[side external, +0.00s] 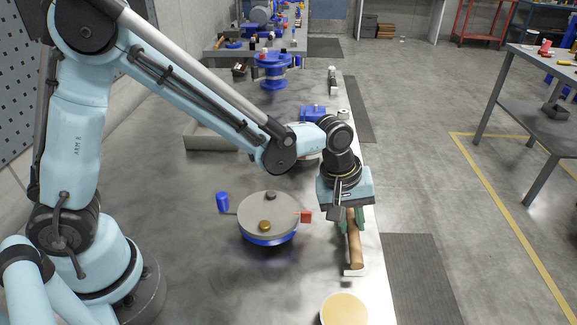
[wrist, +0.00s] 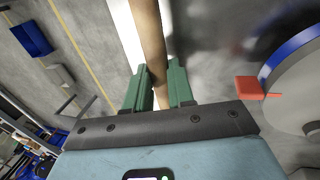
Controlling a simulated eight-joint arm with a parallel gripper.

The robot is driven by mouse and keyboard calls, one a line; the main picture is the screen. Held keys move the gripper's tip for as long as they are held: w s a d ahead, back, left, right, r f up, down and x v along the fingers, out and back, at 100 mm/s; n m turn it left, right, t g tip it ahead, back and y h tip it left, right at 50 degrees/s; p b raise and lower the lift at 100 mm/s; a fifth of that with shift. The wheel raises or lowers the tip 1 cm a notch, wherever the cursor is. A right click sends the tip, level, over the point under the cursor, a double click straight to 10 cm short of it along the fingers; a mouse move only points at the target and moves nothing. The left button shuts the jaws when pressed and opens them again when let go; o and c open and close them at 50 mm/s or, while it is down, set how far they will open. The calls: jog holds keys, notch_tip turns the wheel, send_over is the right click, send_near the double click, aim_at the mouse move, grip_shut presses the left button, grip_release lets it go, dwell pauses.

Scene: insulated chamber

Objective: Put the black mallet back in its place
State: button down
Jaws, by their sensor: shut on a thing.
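My gripper (side external: 350,222) is at the table's right edge, pointing down, with its green fingers on either side of a wooden handle (side external: 356,248). In the wrist view the same fingers (wrist: 160,92) are shut on the handle (wrist: 151,40). The handle's lower end is near a white strip (side external: 347,273) on the table edge; I cannot tell if it touches. No black mallet head shows in either view; the part of the tool behind my gripper is hidden.
Left of my gripper stands a round grey turntable (side external: 268,208) with a blue base, a red block (side external: 306,217) and a blue cylinder (side external: 222,202) at its sides. A tan-topped round thing (side external: 344,310) is at the front. Grey table is clear at the front left.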

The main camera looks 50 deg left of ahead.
jog(key=shift+f, duration=0.55)
jog(key=c, duration=0.9)
grip_release()
jog(key=v, duration=1.2)
jog(key=s+a+m+t, duration=0.1)
jog(key=s+a+m, duration=0.2)
jog(key=a, duration=0.2)
jog(key=s+a+m+t+y, duration=0.1)
jog(key=s+a+m+t, duration=0.1)
jog(key=a+m, duration=0.1)
jog(key=s+a+m+t+y, duration=0.1)
jog(key=s+a+m+t, duration=0.1)
jog(key=a, duration=0.4)
jog(key=shift+s+a+r+m, duration=0.15)
jog(key=shift+s+a+m, duration=0.1)
jog(key=shift+s, duration=0.15)
jog(key=shift+s+a+r+m, duration=0.15)
jog(key=shift+s+m, duration=0.1)
jog(key=shift+s, duration=0.15)
